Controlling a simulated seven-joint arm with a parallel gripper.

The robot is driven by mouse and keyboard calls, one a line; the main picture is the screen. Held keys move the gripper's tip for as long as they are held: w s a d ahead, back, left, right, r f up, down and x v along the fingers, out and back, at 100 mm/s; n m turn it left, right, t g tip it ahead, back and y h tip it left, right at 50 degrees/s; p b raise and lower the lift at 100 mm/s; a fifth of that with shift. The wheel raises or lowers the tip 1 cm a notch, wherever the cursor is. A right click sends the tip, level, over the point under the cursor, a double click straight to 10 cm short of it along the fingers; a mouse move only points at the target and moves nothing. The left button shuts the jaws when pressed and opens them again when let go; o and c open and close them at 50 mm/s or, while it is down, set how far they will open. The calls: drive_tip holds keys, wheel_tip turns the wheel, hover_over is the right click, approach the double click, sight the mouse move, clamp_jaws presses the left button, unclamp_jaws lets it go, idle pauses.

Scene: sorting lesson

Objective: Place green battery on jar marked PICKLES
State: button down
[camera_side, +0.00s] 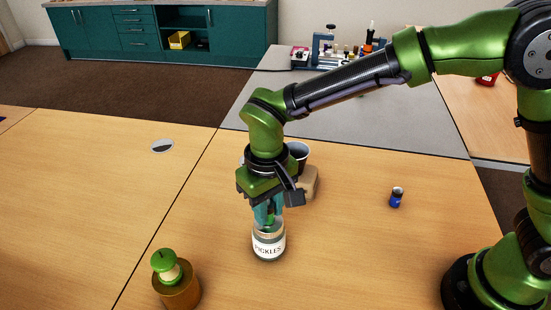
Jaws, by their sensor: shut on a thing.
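The jar marked PICKLES (269,246) stands upright on the wooden table, its white label facing the camera. My gripper (268,220) points straight down directly over the jar. It is shut on a small green thing (270,214), which looks like the green battery, mostly hidden between the fingers. The lower end of the battery is at the jar's top. I cannot tell whether it touches the jar.
A brown container (179,291) with a green-topped object (164,261) on it stands front left. A blue battery (397,198) stands to the right. A dark cup (299,152) and a tan block (312,180) are behind my gripper. A round disc (162,146) lies far left.

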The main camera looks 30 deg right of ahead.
drive_tip(key=shift+f, duration=0.15)
drive_tip(key=c, duration=0.9)
unclamp_jaws()
